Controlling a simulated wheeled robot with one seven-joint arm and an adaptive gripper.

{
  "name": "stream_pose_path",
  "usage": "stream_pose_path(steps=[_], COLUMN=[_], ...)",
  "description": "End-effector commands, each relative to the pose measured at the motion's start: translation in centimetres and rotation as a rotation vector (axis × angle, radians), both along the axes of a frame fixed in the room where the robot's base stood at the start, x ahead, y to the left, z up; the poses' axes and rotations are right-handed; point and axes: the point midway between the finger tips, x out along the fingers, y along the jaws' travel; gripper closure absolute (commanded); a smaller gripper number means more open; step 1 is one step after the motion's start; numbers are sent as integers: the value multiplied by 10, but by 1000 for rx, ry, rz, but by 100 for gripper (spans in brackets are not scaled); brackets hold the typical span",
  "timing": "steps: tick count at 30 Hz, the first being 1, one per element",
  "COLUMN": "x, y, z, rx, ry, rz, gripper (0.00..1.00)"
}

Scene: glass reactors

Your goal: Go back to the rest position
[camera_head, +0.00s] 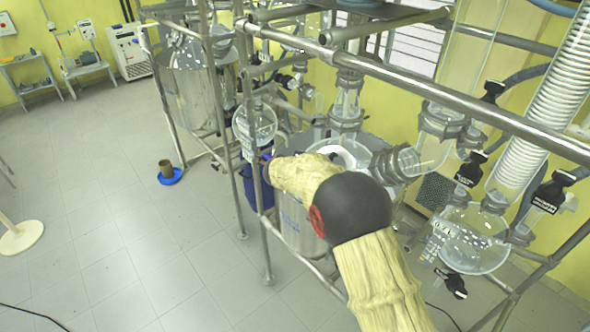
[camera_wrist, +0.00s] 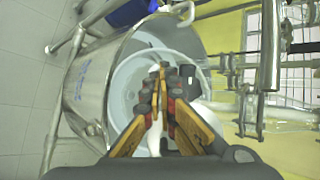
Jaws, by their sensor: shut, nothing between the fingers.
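My gripper (camera_wrist: 160,72) shows in the wrist view with its orange and dark fingers brought together and nothing between them. It points over the open mouth of a large steel vessel (camera_wrist: 98,85). A pale round inner vessel (camera_wrist: 122,88) sits inside it, partly behind the fingers. In the head view my arm, in a cream cover with a dark joint, reaches forward into the reactor frame. The steel vessel (camera_head: 300,228) stands below it there. The gripper's fingers cannot be made out clearly in the head view.
Metal frame tubes (camera_head: 450,105) cross close around my arm. Glassware hangs nearby, with a round flask (camera_head: 470,240) at the right. A blue drum (camera_head: 252,190) stands behind a post. A blue dish with a brown cup (camera_head: 167,172) lies on the floor. Open floor (camera_head: 100,240) is at the left.

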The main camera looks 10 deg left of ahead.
Motion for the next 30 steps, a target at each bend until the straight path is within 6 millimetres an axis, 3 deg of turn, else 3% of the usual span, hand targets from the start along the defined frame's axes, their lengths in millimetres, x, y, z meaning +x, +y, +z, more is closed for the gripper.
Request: stream_pose_path(steps=[4, 12, 17, 21, 24, 26, 30], x=[-5, -8, -17, -56, -93, -115, -167], y=[15, 22, 48, 70, 79, 76, 52], z=[8, 11, 7, -28, -31, -32, -29], rx=[0, -8, -35, -144, -215, -257, -358], ry=[1, 0, -5, 21, 25, 28, 33], rz=[0, 8, 161, 427, 620, 730, 970], gripper=[100, 100, 100, 100, 100, 100, 100])
